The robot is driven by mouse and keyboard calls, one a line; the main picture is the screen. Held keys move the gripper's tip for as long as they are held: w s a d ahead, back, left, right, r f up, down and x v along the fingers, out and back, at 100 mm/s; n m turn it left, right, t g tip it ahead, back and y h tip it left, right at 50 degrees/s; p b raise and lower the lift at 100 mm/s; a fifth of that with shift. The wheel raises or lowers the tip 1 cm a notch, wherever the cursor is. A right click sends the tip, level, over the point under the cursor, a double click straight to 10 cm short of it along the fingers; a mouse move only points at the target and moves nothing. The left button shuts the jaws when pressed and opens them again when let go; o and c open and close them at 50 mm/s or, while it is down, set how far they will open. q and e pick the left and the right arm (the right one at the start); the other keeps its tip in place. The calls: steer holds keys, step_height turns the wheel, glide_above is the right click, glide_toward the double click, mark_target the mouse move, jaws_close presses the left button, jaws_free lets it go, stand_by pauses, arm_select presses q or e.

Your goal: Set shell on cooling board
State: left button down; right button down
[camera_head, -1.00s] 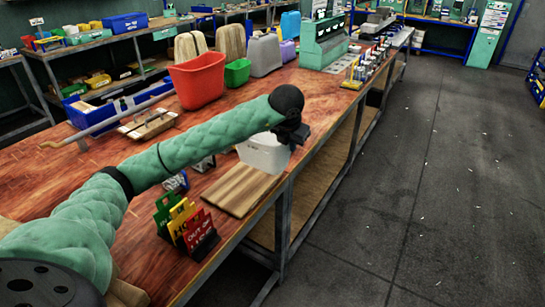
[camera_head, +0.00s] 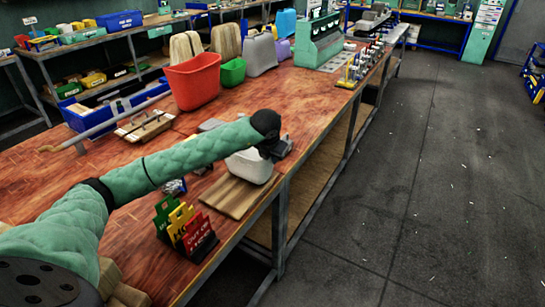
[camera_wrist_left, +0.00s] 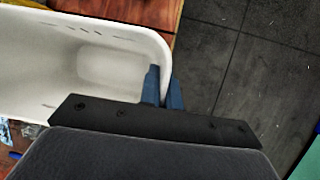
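The shell (camera_head: 246,168) is a white, open-topped tub. In the head view it is at the far right end of the slatted wooden cooling board (camera_head: 228,197), overlapping that end. I cannot tell whether its base touches the board. My left gripper (camera_head: 268,150) is at the shell's rim, partly hidden by its own wrist. In the left wrist view the gripper (camera_wrist_left: 163,88) has its blue-grey fingers close together on the rim of the shell (camera_wrist_left: 60,60), one inside and one outside. My right gripper is not in view.
Red, yellow and green sign cards (camera_head: 184,226) stand near the board's front end. A red bin (camera_head: 193,80) and a green bin (camera_head: 232,72) stand farther back on the wooden bench (camera_head: 60,190). The bench edge and open floor (camera_head: 420,190) lie to the right.

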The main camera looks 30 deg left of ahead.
arm_select(q)
steer(key=shift+f, duration=0.25)
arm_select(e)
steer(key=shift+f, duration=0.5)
arm_select(q)
steer(key=shift+f, duration=0.1)
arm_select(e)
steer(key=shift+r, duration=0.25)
arm_select(q)
steer(key=c, duration=1.6)
jaws_free()
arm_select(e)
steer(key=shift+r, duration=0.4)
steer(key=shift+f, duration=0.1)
